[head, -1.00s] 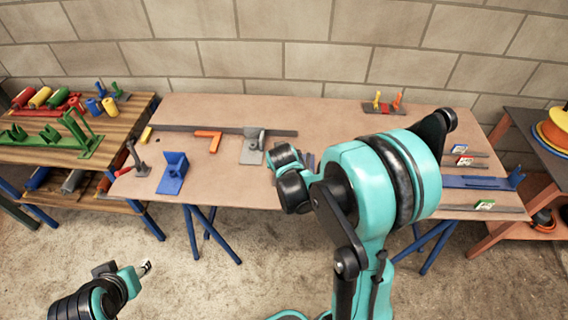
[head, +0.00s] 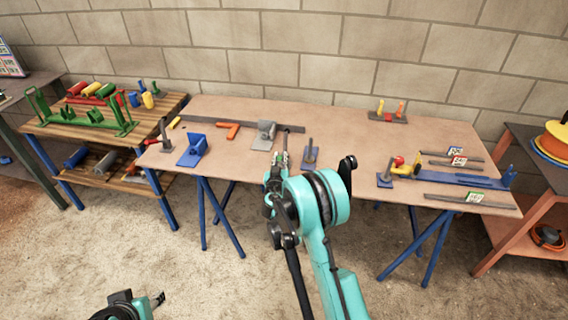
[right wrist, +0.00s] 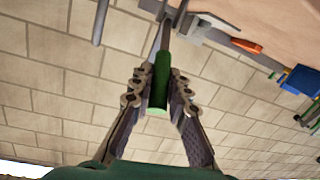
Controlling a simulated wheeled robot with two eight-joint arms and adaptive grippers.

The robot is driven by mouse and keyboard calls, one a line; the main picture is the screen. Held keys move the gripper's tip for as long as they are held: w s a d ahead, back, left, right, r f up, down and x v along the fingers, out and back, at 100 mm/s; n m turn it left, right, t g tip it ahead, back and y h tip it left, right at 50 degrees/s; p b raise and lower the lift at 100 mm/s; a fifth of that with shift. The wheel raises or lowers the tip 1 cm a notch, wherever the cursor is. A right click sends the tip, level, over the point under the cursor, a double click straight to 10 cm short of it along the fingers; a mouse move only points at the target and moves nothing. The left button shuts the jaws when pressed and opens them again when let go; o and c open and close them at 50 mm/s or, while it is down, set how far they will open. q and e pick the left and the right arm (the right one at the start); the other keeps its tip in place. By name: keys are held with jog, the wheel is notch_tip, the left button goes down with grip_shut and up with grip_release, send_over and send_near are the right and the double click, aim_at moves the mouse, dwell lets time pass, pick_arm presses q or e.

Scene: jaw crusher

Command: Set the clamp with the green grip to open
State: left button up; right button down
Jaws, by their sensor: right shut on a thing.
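My right gripper (right wrist: 158,90) is shut on the green grip (right wrist: 157,96) in the right wrist view, with a finger on each side. A metal lever (right wrist: 165,38) runs from the grip towards grey metal parts at the top of that view. In the head view my right gripper (head: 274,172) is over the front edge of the table, and the green grip cannot be made out there. A grey clamp-like piece (head: 265,135) stands just behind it. My left gripper (head: 157,299) is low at the left, away from the table; its jaws are too small to read.
A wooden bench (head: 60,128) with green frames stands left. The table's middle right is clear.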

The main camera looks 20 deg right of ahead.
jog(key=shift+a+f, duration=0.1)
jog(key=shift+f, duration=0.05)
jog(key=shift+s, duration=0.1)
dwell(0.3)
jog(key=c, duration=1.4)
grip_release()
jog(key=shift+c, duration=0.2)
jog(key=v, duration=0.7)
jog(key=shift+s, duration=0.2)
jog(key=shift+a+f, duration=0.15)
